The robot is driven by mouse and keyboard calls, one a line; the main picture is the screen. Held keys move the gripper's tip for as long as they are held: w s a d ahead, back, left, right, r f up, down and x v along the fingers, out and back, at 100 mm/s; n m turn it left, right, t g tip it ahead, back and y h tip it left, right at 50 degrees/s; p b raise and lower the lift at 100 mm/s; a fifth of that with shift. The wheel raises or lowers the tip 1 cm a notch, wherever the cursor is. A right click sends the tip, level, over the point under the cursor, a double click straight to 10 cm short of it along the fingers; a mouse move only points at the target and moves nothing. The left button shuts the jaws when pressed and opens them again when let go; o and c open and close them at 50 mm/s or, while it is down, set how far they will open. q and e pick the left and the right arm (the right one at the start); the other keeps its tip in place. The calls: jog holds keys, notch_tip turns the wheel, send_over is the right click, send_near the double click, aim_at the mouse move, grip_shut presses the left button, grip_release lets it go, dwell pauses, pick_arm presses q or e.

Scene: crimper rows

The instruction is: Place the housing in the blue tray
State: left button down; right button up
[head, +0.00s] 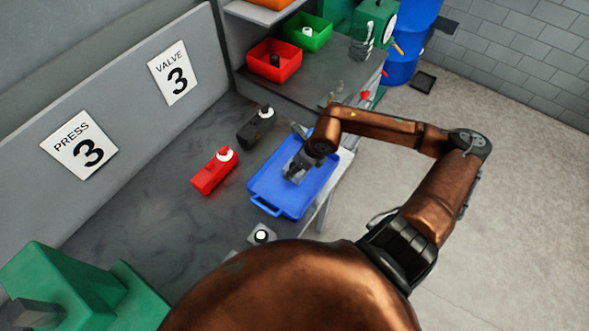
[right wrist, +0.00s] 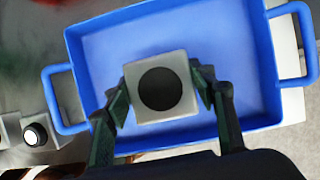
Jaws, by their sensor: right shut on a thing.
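The housing is a light grey block with a round black opening on top, seen in the right wrist view (right wrist: 158,88). My right gripper (right wrist: 161,86) is shut on it, one finger on each side. In the head view the gripper (head: 297,168) is over the blue tray (head: 268,187), and the arm partly hides both gripper and block. The tray is empty apart from this and also fills most of the right wrist view (right wrist: 240,110). I cannot tell whether the housing touches the tray floor. My left gripper is not in view.
Red (head: 273,62) and green (head: 307,33) bins stand behind.

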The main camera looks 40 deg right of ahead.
jog(key=shift+w+d+f, duration=0.2)
jog(key=shift+w+f, duration=0.25)
jog(key=shift+f, duration=0.05)
jog(key=shift+w+d+f, duration=0.2)
jog(key=shift+w+f, duration=0.2)
jog(key=shift+f, duration=0.05)
jog(key=shift+f+p, duration=0.5)
jog(key=shift+f, duration=1.1)
jog(key=shift+f, duration=0.1)
jog(key=o, duration=1.8)
jog(key=v, duration=1.1)
jog(key=shift+s+d+b, duration=0.15)
jog(key=shift+b, duration=0.2)
jog(key=shift+s+r, duration=0.15)
jog(key=shift+r, duration=0.4)
